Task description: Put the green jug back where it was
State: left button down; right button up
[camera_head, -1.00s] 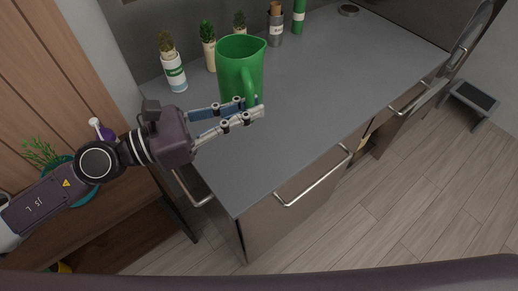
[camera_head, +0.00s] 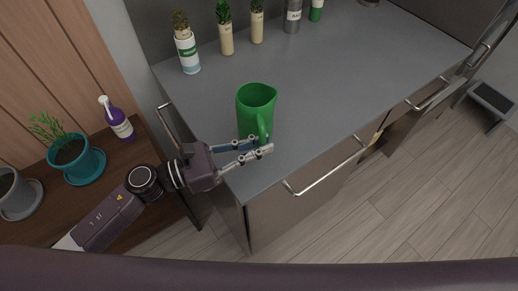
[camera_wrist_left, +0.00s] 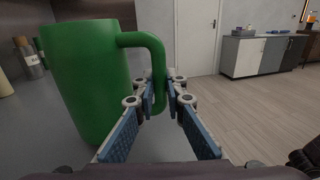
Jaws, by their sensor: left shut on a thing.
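The green jug (camera_head: 254,112) is upright above or on the grey counter (camera_head: 335,85), near its left front corner. Whether its base touches the counter is not clear. My left gripper (camera_head: 266,149) comes in from the left front, with its fingers at the jug's handle. In the left wrist view the jug (camera_wrist_left: 85,75) fills the left side, and its handle (camera_wrist_left: 150,42) runs down between the fingers of my left gripper (camera_wrist_left: 169,85), which are shut on it. My right gripper is not in view.
Several containers line the back of the counter, among them a white-and-green one (camera_head: 188,55) and a grey one (camera_head: 292,18). The counter right of the jug is clear. A purple spray bottle (camera_head: 119,122) and teal plant pot (camera_head: 80,166) stand on the wooden surface at left.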

pick_arm(q)
notch_tip(320, 180, down, 2)
jog(key=shift+d, duration=0.1)
jog(key=c, duration=2)
grip_release()
jog(key=shift+f, duration=0.15)
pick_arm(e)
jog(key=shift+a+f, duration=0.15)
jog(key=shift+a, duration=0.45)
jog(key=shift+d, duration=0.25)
pick_arm(q)
jog(key=b+v, duration=0.4)
jog(key=v, duration=0.8)
jog(key=shift+s, duration=0.1)
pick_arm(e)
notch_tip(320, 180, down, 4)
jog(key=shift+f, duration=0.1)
